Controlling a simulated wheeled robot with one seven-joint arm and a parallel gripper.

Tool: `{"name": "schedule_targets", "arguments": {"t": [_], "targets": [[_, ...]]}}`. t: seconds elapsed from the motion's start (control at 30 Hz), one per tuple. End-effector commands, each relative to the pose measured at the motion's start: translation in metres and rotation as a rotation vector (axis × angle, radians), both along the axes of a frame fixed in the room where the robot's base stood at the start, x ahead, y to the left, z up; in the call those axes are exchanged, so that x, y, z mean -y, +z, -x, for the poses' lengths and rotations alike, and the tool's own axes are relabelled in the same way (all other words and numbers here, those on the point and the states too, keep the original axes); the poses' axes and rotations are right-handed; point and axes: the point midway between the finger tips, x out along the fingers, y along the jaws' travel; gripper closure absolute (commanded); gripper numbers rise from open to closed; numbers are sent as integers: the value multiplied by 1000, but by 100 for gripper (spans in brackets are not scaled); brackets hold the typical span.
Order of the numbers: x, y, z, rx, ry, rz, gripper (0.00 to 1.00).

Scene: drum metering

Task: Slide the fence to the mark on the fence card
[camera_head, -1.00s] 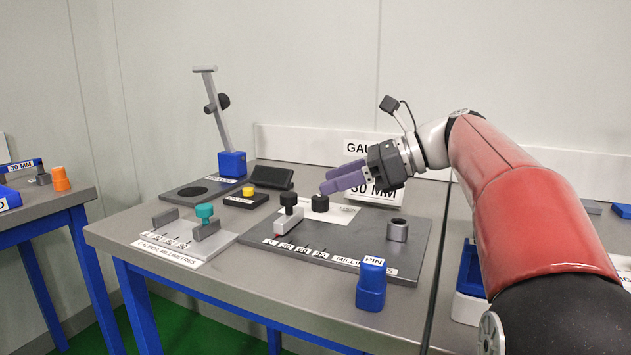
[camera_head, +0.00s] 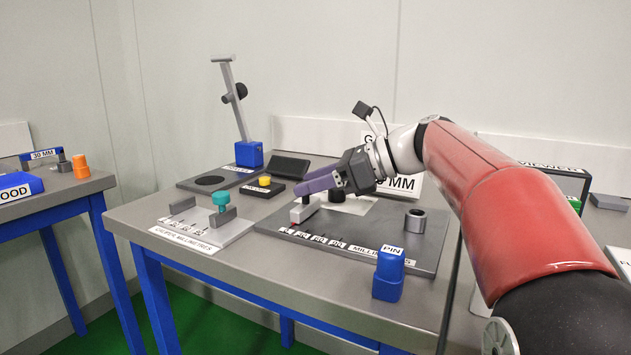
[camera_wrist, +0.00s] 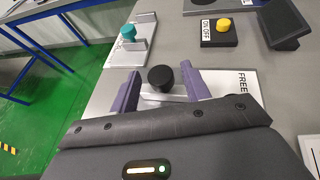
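The fence (camera_head: 305,210) is a light grey block with an upright black knob, on the dark plate (camera_head: 400,246) with a millimetre scale along its front edge. My gripper (camera_head: 303,187) is at the fence, its purple fingers hiding most of the knob in the head view. In the wrist view, the black knob (camera_wrist: 160,78) is between the two open fingers of my gripper (camera_wrist: 158,85), with gaps showing. The fence's grey bar (camera_wrist: 178,96) runs beneath. A white card (camera_head: 405,188) behind my wrist reads "MM"; the rest is hidden, so I cannot tell the full mark.
A second black knob (camera_head: 337,193) is just right of the fence. A caliper with a teal knob (camera_head: 222,200) is left; a yellow-button box (camera_head: 263,187) and dark tilted screen (camera_head: 290,167) are behind.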

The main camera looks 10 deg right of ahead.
Motion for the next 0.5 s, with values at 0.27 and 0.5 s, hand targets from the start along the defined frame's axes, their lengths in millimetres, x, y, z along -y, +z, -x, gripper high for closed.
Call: {"name": "schedule_targets", "arguments": {"t": [0.27,0.5], "targets": [[0,0,0,0,0,0,91],[1,0,0,0,0,0,100]]}}
